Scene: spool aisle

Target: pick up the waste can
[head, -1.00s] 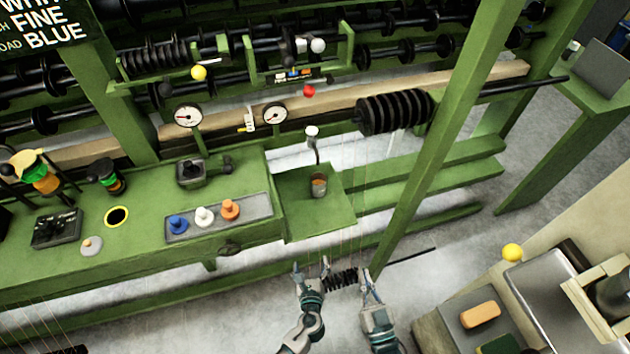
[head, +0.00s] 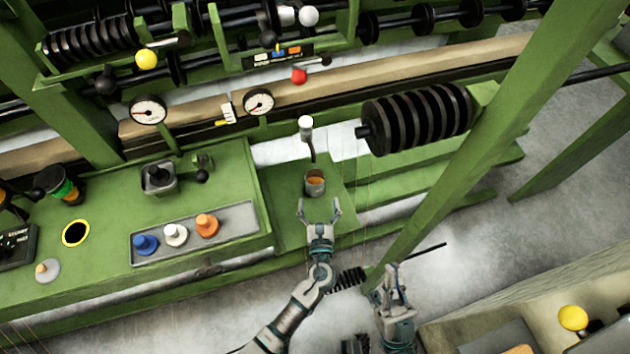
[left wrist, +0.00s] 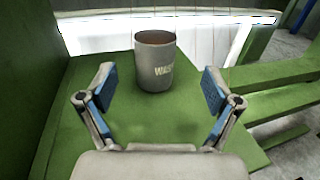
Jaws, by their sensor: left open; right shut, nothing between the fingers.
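The waste can (head: 315,184) is a small grey cup with orange-brown contents, upright on a green shelf (head: 283,218). My right gripper (head: 387,272) is lower right of the shelf, shut and empty.
A white-topped lever (head: 306,124) stands just behind the can. Left of the shelf is a tray (head: 136,249) with blue, white and orange pegs. A green post (head: 470,165) and a black spool (head: 418,118) stand to the right.

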